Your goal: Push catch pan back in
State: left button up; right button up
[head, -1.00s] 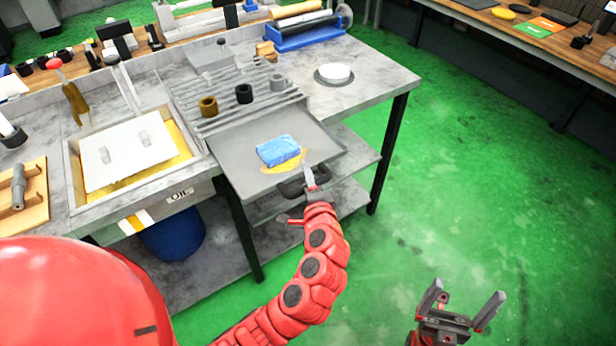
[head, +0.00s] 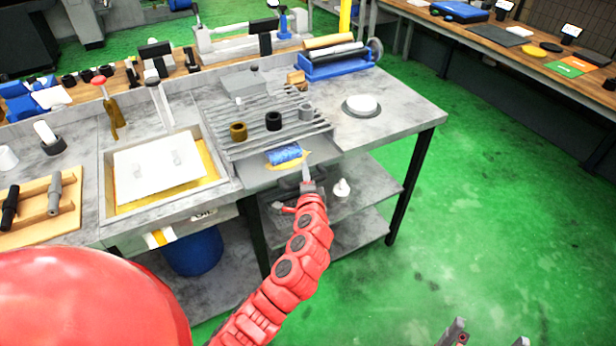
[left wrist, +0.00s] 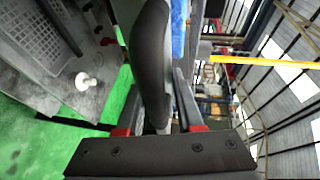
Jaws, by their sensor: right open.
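The catch pan (head: 257,176) is a grey tray under the ridged rack. Only a short front strip of it sticks out past the bench edge. A blue cloth (head: 284,154) and a yellowish puddle lie in it. Its dark handle (head: 288,182) is at the front; it shows large in the left wrist view (left wrist: 152,60). My left gripper (head: 306,182) is at the handle, with its fingers apart on either side of it. I cannot tell whether they touch it. My right gripper (head: 490,332) is open and empty at the bottom edge, mostly out of frame.
The ridged rack (head: 262,133) holds several small rings. An oil basin (head: 110,208) with a white plate is to the left. A lower shelf (head: 350,225) carries a small white object (head: 341,188). Green floor on the right is clear.

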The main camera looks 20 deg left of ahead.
pick_arm(q)
jog(key=shift+o, duration=1.2)
jog(key=shift+s+a+f, duration=0.15)
jog(key=shift+f, duration=0.5)
jog(key=shift+a, duration=0.1)
jog(key=shift+w+r, duration=0.2)
jog(key=shift+r, duration=0.15)
jog(key=shift+d, duration=0.2)
jog(key=v, duration=1.7)
jog(key=shift+s+r, duration=0.15)
jog(key=shift+b, duration=0.3)
